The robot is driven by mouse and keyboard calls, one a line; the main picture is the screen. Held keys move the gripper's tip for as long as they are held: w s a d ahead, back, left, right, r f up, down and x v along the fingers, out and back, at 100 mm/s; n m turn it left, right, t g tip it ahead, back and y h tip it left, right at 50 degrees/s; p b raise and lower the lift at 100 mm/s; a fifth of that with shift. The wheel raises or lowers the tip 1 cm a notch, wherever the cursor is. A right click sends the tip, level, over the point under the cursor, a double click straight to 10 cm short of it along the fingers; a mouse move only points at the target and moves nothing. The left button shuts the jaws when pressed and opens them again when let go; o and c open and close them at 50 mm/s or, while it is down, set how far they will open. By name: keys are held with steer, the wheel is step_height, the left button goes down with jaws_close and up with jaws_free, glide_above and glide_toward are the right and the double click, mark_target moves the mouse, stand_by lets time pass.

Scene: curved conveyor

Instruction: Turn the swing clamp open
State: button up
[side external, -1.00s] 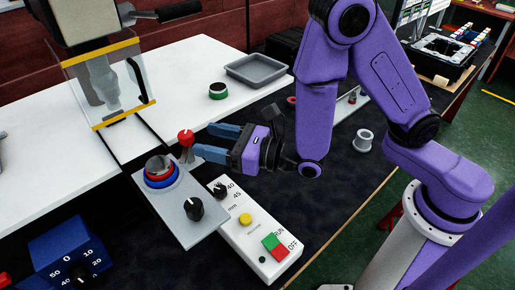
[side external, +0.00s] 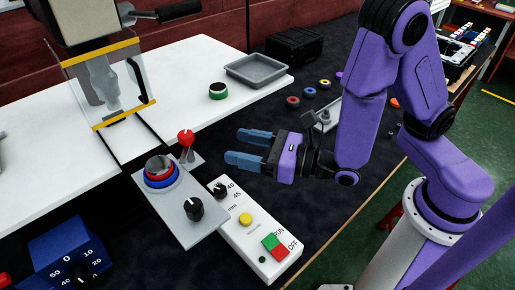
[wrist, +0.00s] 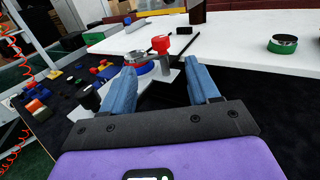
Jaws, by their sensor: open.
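The swing clamp has a red knob (side external: 186,138) on a short metal post at the back corner of a grey plate (side external: 187,222). In the wrist view the red knob (wrist: 160,43) stands ahead, with a metal arm (wrist: 138,57) pointing left from the post towards the ringed part. A round part with red and blue rings (side external: 160,172) sits on the plate beside the post. Whether the arm rests on it is unclear. My gripper (side external: 244,147) is open and empty, right of the knob and apart from it. Its blue fingers (wrist: 158,78) point towards the clamp.
A black dial (side external: 194,208) stands on the same plate. A white control box (side external: 258,236) with buttons lies in front. A green-ringed part (side external: 218,91) and a grey tray (side external: 261,70) are on the white surface behind.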

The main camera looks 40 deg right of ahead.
steer(key=shift+v, duration=1.25)
